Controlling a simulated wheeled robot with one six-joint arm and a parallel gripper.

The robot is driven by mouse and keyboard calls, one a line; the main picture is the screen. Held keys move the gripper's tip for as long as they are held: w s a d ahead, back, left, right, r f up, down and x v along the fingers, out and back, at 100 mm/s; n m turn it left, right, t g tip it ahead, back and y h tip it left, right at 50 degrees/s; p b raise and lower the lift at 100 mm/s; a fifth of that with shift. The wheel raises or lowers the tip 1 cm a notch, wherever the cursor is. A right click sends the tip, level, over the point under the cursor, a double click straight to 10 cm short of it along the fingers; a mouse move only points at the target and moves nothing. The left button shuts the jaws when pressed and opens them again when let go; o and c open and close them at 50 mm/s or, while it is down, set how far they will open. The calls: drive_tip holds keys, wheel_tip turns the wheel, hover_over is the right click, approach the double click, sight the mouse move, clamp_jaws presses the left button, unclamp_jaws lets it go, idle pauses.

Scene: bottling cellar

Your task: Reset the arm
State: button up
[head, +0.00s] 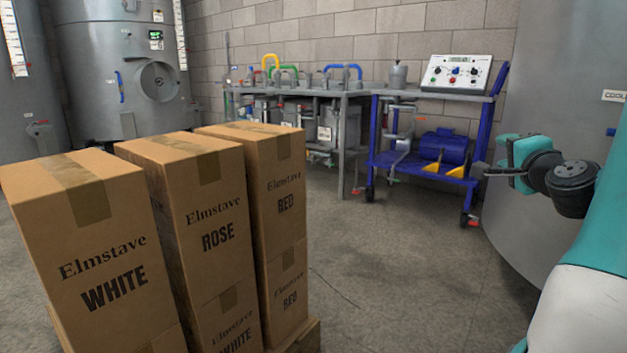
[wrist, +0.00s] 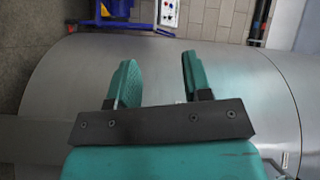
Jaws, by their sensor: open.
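My gripper (wrist: 157,85) is open and empty in the wrist view, its two teal fingers apart with a grey curved tank surface beyond them. In the head view my gripper (head: 478,171) shows at the right, at the end of my teal and dark arm, pointing left. It is in front of the large grey tank (head: 540,70). The arm is bent and raised, and part of it runs out of the right edge of the head view. Nothing is held.
Stacked cartons marked WHITE (head: 100,255), ROSE (head: 205,215) and RED (head: 285,190) stand on a pallet (head: 308,338) at the front left. A blue cart (head: 425,178) with a control box (head: 455,75) stands behind. Floor (head: 400,280) between cartons and tank is clear.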

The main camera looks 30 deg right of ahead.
drive_tip(key=w+a+n+t+y+p, duration=0.1)
drive_tip(key=w+a+n+y, duration=0.7)
drive_tip(key=a, duration=0.4)
drive_tip(key=w+a+f+n+g+y+p, duration=0.15)
drive_tip(key=a+n+y, duration=0.25)
drive_tip(key=a, duration=0.6)
drive_tip(key=w+a+f+n+g+y, duration=0.1)
drive_tip(key=w+a+n+g+y, duration=0.2)
drive_tip(key=a, duration=0.6)
drive_tip(key=s+a+f+n+g+y+p, duration=0.2)
drive_tip(key=s+a+n+g, duration=0.6)
drive_tip(key=a, duration=0.6)
drive_tip(key=s+a+n+g+h+p, duration=0.1)
drive_tip(key=s+a+n+g, duration=0.15)
drive_tip(key=s, duration=0.35)
drive_tip(key=s+a+n+g+h, duration=0.1)
drive_tip(key=s+a+n, duration=0.15)
drive_tip(key=s, duration=0.35)
wheel_tip(320, 180, up, 38)
drive_tip(key=n+p, duration=0.1)
drive_tip(key=p, duration=3.7)
drive_tip(key=shift+s, duration=0.25)
